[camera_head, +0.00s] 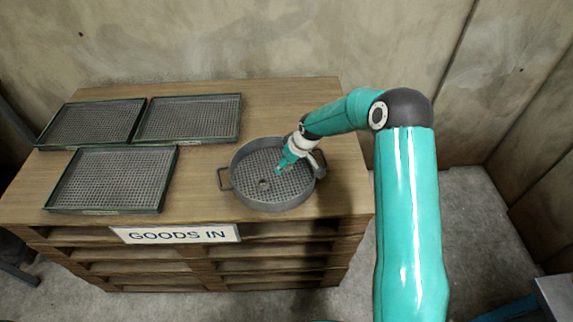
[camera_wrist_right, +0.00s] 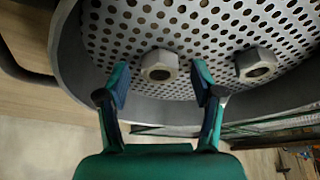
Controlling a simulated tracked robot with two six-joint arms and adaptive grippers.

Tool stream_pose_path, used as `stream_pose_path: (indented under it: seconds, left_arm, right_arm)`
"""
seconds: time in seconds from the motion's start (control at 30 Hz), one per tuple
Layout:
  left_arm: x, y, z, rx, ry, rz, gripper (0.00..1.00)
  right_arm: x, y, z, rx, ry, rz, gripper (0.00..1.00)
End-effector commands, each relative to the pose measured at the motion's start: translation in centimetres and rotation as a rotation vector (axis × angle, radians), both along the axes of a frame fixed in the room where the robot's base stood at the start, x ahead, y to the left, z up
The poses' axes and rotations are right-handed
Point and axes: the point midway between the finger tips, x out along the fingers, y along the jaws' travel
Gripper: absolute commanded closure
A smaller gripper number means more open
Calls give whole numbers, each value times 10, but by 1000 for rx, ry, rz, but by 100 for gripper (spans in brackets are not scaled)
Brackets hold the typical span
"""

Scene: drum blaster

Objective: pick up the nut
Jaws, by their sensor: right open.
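Two grey hex nuts lie on the perforated floor of a round metal basket (camera_head: 238,190). In the right wrist view, one nut (camera_wrist_right: 160,66) is between and just beyond the fingertips of my right gripper (camera_wrist_right: 162,82). The other nut (camera_wrist_right: 256,64) lies to the right, outside the fingers. My right gripper (camera_head: 280,170) is open and empty, reaching down into the basket. In the head view one nut (camera_head: 264,184) shows left of and below the gripper; the other is not clear there. I cannot tell the fingertips' exact height above the floor. My left gripper is not in view.
The basket has a raised rim and side handles (camera_head: 223,179). It stands on a wooden pallet table (camera_head: 205,190) with a GOODS IN sign (camera_head: 180,234). Three empty-looking mesh trays (camera_head: 112,180) lie at the left.

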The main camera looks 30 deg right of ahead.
Motion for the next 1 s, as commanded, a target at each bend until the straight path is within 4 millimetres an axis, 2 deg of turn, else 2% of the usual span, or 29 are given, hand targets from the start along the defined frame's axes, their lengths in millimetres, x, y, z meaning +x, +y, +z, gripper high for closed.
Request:
stream_pose_path:
  seconds: [0.2, 0.23, 0.6, 1.0]
  left_arm:
    - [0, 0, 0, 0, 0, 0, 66]
    - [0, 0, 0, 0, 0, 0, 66]
    - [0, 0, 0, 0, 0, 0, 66]
    - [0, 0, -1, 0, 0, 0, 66]
  right_arm:
    - [1, 0, -1, -1, 0, 0, 33]
    - [1, 0, -1, -1, 0, 0, 37]
    - [0, 0, -1, 0, 0, 0, 98]
    - [1, -1, 4, 0, -1, -1, 100]
